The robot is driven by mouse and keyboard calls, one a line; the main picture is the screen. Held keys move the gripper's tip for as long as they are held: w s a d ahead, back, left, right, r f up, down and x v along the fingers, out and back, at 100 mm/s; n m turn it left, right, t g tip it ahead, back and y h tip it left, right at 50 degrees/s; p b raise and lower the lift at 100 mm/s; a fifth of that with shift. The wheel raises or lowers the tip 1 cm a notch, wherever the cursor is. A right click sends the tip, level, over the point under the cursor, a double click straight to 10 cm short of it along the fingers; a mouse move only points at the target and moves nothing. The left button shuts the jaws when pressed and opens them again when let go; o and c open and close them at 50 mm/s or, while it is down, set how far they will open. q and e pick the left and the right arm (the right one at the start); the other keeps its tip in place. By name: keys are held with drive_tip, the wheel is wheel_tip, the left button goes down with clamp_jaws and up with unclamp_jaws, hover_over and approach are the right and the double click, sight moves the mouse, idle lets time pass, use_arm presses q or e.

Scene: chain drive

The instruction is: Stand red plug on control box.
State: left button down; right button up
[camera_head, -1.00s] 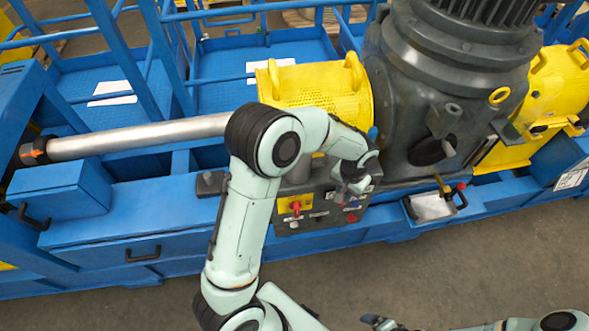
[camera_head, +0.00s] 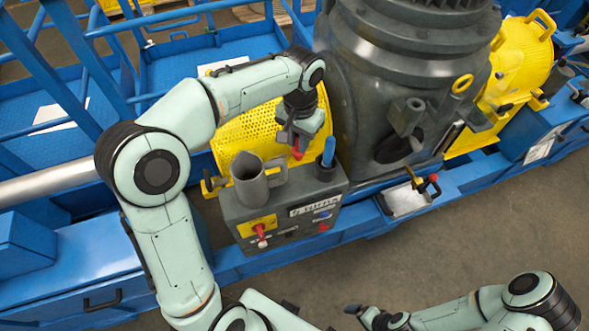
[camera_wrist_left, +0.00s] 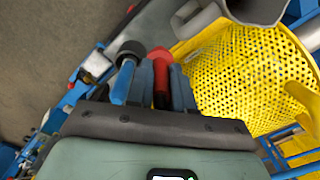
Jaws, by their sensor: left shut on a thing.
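The grey control box (camera_head: 290,208) stands on the blue frame, with a yellow plate and red switch on its front. My left gripper (camera_head: 297,138) is above the box's rear edge, shut on the red plug (camera_head: 299,151). The plug hangs below the fingers, apparently above the box top. In the left wrist view the red plug (camera_wrist_left: 160,72) sits between the blue-grey fingers of the gripper (camera_wrist_left: 163,88). My right gripper (camera_head: 366,316) is at the bottom edge, small and dark; its jaws are unclear.
A grey jug (camera_head: 252,184) stands on the box's left part. A dark cup with a blue-handled tool (camera_head: 328,155) stands at its right rear. A yellow perforated guard (camera_head: 245,133) is behind, and a large grey gear housing (camera_head: 375,90) is to the right.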

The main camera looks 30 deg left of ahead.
use_arm(q)
wheel_tip(320, 180, down, 6)
drive_tip(key=shift+w+f+b, duration=0.1)
drive_tip(key=shift+w+b, duration=0.05)
drive_tip(key=shift+b, duration=0.15)
wheel_tip(320, 180, down, 6)
drive_tip(key=shift+r, duration=0.1)
use_arm(e)
drive_tip(key=shift+s+f, duration=0.55)
drive_tip(key=shift+f, duration=0.3)
use_arm(q)
drive_tip(key=shift+f+b, duration=0.2)
drive_tip(key=shift+b, duration=0.15)
drive_tip(key=c, duration=1.1)
unclamp_jaws()
drive_tip(key=shift+o, duration=0.5)
use_arm(e)
drive_tip(key=shift+s+f, duration=0.1)
use_arm(q)
drive_tip(key=shift+r, duration=0.1)
